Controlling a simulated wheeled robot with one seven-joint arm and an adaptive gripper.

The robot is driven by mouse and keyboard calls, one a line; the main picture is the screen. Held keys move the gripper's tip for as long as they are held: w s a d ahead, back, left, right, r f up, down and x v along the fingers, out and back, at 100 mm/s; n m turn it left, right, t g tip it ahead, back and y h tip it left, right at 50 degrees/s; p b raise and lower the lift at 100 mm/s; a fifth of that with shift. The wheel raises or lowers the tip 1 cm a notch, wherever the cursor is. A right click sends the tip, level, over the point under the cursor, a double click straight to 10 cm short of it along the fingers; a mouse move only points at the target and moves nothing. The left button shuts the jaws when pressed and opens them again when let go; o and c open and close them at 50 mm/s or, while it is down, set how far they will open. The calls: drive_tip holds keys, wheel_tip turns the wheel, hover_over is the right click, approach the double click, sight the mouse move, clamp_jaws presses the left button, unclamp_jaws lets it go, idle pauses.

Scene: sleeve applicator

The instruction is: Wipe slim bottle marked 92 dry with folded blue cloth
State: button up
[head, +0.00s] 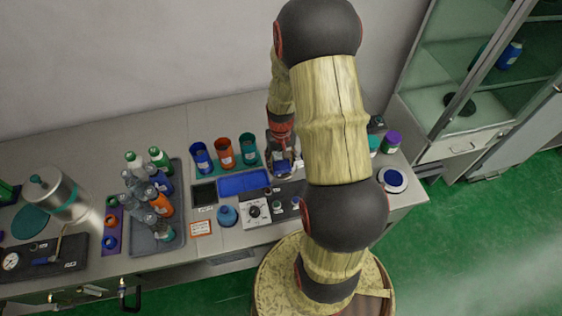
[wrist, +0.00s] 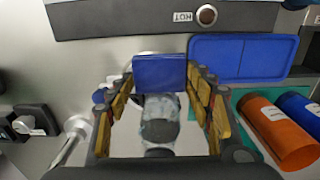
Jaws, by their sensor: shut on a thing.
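My gripper (wrist: 160,82) has its fingers on both sides of a dark blue folded cloth (wrist: 160,70), which spans the gap between the fingertips. A clear, greyish bottle (wrist: 160,112) shows between the fingers, just below the cloth in the wrist view; I cannot tell whether the cloth touches it. No number 92 is readable on it. In the head view my gripper (head: 282,160) is over the back of the counter, partly behind my arm, with a bit of blue at its tip. The bottle is not clear there.
A flat blue tray (head: 243,183) lies beside the gripper. Blue (head: 201,158), orange (head: 226,153) and teal (head: 248,149) cups stand left of it. A grey tray (head: 172,243) of several bottles is farther left. A dial box (head: 256,212) sits in front. A bar marked HOT (wrist: 120,22) is close by.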

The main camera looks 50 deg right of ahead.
drive_tip(key=shift+w+d+r, duration=0.1)
drive_tip(key=shift+w+r, duration=0.05)
drive_tip(key=shift+r+p, duration=1.8)
drive_tip(key=shift+r, duration=0.5)
drive_tip(key=shift+f, duration=0.15)
drive_tip(key=shift+f+b, duration=1.6)
drive_tip(key=shift+f, duration=0.7)
drive_tip(key=shift+r, duration=0.1)
